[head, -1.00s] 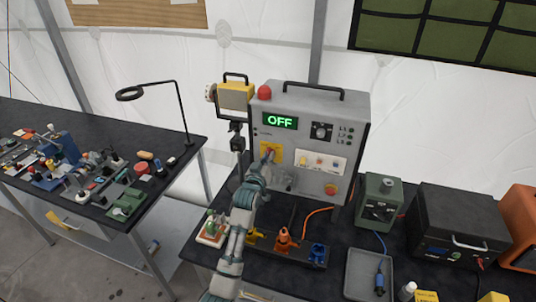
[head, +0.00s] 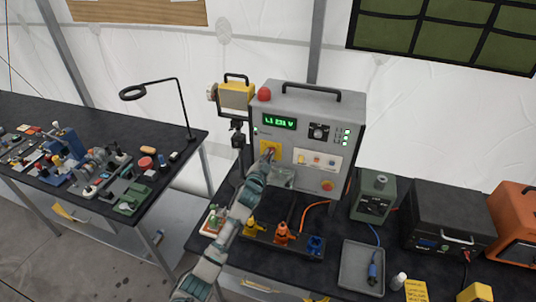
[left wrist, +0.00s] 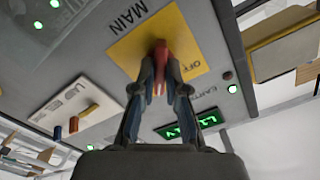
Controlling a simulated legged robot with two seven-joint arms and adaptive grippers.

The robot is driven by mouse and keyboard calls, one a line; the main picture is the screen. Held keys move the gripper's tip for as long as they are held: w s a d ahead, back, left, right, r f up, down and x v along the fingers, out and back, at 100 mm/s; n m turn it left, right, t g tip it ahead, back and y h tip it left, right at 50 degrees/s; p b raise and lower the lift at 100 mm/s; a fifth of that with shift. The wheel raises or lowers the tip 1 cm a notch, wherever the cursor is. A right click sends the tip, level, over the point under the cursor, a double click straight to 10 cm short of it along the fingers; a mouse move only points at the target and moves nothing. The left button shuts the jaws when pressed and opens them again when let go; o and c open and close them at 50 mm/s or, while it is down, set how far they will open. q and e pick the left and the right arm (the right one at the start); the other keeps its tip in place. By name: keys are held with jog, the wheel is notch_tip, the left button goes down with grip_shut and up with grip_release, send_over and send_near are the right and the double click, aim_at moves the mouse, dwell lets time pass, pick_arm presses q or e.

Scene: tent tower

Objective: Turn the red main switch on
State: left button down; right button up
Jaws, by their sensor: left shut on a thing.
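The grey power box (head: 290,103) stands on the dark bench in the head view. Its red main switch (left wrist: 160,50) sits on a yellow plate (left wrist: 190,28) marked MAIN and OFF in the left wrist view. My left gripper (left wrist: 160,88) is shut on the red switch handle, with a finger on each side of it. In the head view my left gripper (head: 268,156) reaches the yellow plate and covers most of the switch. The green display (head: 279,122) reads "L1 231 V", and green lamps (head: 346,137) are lit on the panel. My right gripper is not in view.
A row of coloured connectors (head: 282,232) stands in front of the box. A grey tray (head: 361,265), a green box (head: 374,197) and a black case (head: 447,217) are to the right.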

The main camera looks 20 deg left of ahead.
pick_arm(q)
jog(key=shift+f+m+p, duration=0.3)
jog(key=shift+f+m, duration=0.15)
jog(key=shift+m, duration=0.35)
jog(key=c, duration=1.2)
grip_release()
jog(key=shift+c, duration=0.2)
jog(key=shift+o, duration=0.2)
jog(key=shift+r, duration=0.1)
jog(key=shift+w, duration=0.1)
jog(key=s, duration=1.2)
jog(key=shift+a, duration=0.3)
